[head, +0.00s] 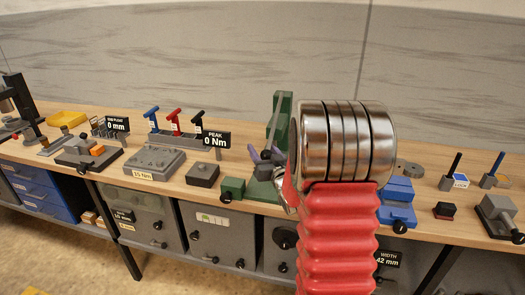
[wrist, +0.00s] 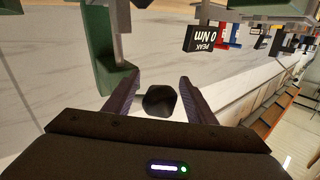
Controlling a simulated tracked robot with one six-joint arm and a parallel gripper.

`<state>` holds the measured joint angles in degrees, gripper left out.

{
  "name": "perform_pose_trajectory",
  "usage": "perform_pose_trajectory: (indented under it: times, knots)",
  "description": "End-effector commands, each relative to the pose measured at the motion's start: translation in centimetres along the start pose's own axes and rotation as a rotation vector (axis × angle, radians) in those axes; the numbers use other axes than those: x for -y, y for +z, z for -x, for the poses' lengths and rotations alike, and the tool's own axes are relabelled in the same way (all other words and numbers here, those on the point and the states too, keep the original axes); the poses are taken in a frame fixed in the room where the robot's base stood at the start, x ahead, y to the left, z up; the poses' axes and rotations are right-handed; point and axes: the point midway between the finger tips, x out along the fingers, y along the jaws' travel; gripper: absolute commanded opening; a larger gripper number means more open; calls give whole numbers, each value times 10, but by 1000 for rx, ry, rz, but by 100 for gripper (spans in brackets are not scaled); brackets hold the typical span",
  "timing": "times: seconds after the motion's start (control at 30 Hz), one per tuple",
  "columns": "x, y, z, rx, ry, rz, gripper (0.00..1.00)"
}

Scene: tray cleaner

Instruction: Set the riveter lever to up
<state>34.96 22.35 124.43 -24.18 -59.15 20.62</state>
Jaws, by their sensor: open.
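The green riveter (head: 285,103) stands on the bench in the middle of the head view, partly hidden behind my red and chrome arm. A grey bar (head: 272,122) slants beside its column; I cannot tell if this is its lever. The riveter's green body (wrist: 90,45) also shows at the upper left of the wrist view. My gripper (wrist: 159,82) is open, with its dark purple fingers either side of a black knob (wrist: 160,101), probably the lever's end. No clear contact shows. In the head view, my gripper (head: 264,155) is a small purple patch by the riveter.
A "PEAK 0 Nm" sign (head: 215,138) stands left of the riveter, near black, red and blue T-handles (head: 174,120). A small green block (head: 231,188) sits in front. A blue device (head: 398,205) is at the right. The bench's front edge is close.

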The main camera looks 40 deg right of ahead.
Motion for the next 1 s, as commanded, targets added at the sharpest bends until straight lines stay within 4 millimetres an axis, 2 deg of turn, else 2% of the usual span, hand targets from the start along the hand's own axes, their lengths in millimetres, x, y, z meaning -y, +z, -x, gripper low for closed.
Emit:
perform_pose_trajectory:
  times: [0.07,0.73,1.0]
  knots:
    - [0,0,0,0,0,0,47]
    - [1,0,0,0,-2,1,0]
    - [1,-1,0,1,-3,2,0]
